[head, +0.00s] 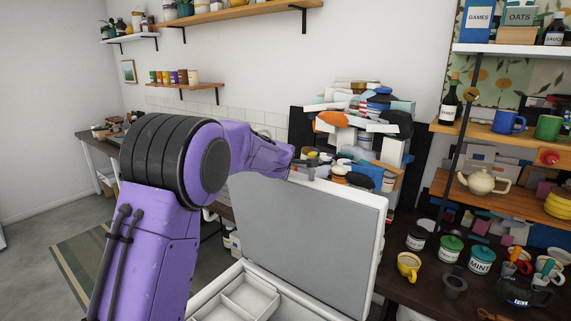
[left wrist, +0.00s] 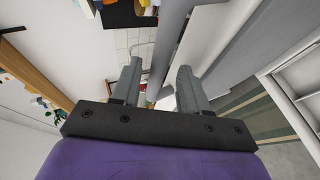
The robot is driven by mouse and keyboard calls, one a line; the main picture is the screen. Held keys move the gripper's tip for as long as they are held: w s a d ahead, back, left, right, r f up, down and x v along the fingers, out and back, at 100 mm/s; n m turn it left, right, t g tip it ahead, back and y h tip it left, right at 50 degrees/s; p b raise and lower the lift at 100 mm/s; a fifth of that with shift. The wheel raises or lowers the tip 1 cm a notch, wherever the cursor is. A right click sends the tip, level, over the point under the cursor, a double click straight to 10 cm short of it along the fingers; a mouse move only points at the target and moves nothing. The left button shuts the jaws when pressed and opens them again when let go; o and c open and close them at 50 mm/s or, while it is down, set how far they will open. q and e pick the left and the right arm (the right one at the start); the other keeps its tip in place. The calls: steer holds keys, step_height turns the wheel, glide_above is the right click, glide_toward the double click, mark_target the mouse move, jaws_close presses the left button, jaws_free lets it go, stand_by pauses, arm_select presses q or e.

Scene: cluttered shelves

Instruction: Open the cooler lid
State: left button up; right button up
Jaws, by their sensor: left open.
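The cooler lid (head: 310,240) stands raised and nearly upright, a grey inner panel with a white rim. The white cooler (head: 205,297) is open below it, with a divided white tray (head: 250,297) showing inside. My left gripper (head: 311,163) is at the lid's top edge, partly hidden by my purple arm. In the left wrist view my left gripper (left wrist: 159,70) has its fingers apart, with a grey strip passing between or just beyond them; contact cannot be told. My right gripper is not in view.
A heap of mixed items (head: 360,120) rises behind the lid. On the right, a dark counter holds jars, a yellow mug (head: 408,266) and a dark cup (head: 454,286), below shelves with a teapot (head: 483,182). A striped rug (head: 85,265) lies on open floor at left.

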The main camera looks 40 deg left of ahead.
arm_select(q)
steer(key=v, duration=0.8)
steer(key=shift+d, duration=0.15)
steer(key=shift+s+d+r, duration=0.1)
steer(key=shift+s+r, duration=0.1)
steer(key=shift+r, duration=0.05)
